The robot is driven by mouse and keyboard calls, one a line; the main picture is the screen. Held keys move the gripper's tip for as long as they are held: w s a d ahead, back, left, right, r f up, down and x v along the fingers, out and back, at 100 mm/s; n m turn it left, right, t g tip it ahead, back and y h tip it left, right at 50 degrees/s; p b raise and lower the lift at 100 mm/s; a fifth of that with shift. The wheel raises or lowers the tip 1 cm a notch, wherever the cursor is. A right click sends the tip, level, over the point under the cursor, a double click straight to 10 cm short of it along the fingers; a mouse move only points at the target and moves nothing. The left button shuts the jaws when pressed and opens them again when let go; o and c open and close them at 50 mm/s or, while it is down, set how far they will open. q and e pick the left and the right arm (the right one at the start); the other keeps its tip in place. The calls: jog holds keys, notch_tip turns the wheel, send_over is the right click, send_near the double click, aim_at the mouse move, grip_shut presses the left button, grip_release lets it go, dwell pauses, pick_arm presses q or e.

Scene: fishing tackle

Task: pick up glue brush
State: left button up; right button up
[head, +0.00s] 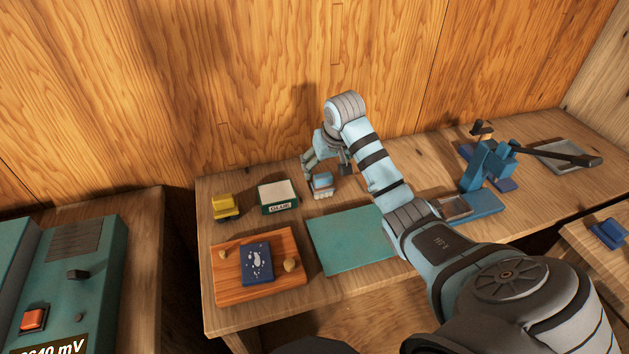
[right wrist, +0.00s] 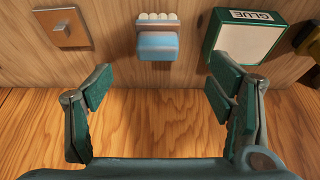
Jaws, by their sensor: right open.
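The glue brush (head: 322,185) is a small light-blue block with a row of white bristles. It sits on the bench just right of the glue box (head: 279,197). In the right wrist view the brush (right wrist: 157,45) is at the top centre, its bristles toward the top edge. My right gripper (head: 327,168) is open and empty, just behind and above the brush. Its two fingers (right wrist: 160,86) stand wide apart either side of the brush's line, and the brush lies beyond their tips. My left gripper is out of view.
The yellow item (head: 226,206) is left of the glue box. A wooden board (head: 226,280) with a dark blue box (head: 257,262) is in front. The green mat (head: 347,240) is bare. A blue vise-like tool (head: 484,175) stands at right. The wooden wall (head: 270,90) is close behind my gripper.

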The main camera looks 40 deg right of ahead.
aim_at(326, 180)
jog(key=f, duration=0.3)
jog(key=d+f+b, duration=0.1)
jog(key=f, duration=0.1)
jog(key=shift+w, duration=0.3)
jog(key=b+x, duration=0.1)
jog(key=x, duration=0.2)
jog(key=w+b+x, duration=0.1)
jog(key=x, duration=0.2)
jog(key=shift+w, duration=0.25)
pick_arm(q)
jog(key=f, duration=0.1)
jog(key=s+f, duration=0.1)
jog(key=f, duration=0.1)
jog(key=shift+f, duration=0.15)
pick_arm(e)
jog(key=shift+s+r, duration=0.1)
jog(key=shift+r, duration=0.05)
jog(key=c, duration=1.3)
